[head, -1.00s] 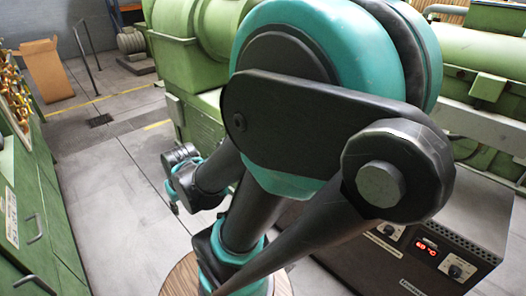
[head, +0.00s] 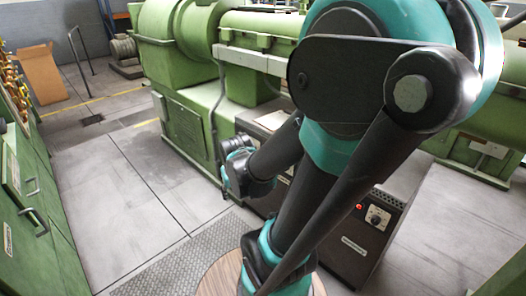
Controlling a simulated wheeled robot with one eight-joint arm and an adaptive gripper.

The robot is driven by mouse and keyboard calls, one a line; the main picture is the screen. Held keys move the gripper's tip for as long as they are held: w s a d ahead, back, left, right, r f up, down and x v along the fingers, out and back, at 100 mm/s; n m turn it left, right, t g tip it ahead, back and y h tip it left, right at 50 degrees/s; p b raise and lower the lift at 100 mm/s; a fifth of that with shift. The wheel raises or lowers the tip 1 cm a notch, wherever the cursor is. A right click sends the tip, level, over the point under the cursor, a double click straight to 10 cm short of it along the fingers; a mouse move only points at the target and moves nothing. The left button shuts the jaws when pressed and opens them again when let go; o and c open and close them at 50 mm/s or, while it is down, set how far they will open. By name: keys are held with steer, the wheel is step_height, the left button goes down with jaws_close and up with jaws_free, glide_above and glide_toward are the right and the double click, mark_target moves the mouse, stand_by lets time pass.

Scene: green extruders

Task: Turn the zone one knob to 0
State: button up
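A dark control box (head: 350,246) stands low on the floor at the lower right of the head view, partly behind my arm. Its front shows a knob (head: 377,217) on a light plate and a small red lit display (head: 359,207). I cannot read the zone labels or the knob's setting. Part of another light panel shows behind my arm, and the rest of the box's front is hidden. My arm crosses the right half of the picture. Its wrist end is left of the box, but the gripper fingers cannot be made out.
A large green extruder (head: 190,110) stands behind the box. Green cabinets (head: 35,200) line the left side. A cardboard box (head: 42,74) is at the far left. The grey floor (head: 125,190) between cabinets and extruder is clear.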

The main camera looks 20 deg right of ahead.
steer(key=w+d+f+m+h, duration=0.1)
steer(key=w+d+m+h, duration=0.3)
steer(key=w, duration=1.1)
steer(key=w+d+f+m+h, duration=0.15)
steer(key=w+d+h, duration=0.35)
steer(key=w, duration=0.9)
steer(key=w+f+m+t+h, duration=0.2)
steer(key=w+f+m+h, duration=0.55)
steer(key=w+f, duration=0.85)
steer(key=s+f+x, duration=0.2)
steer(key=x, duration=1.3)
steer(key=shift+d, duration=0.7)
steer(key=shift+w, duration=0.1)
steer(key=shift+c, duration=0.3)
steer(key=c, duration=1.1)
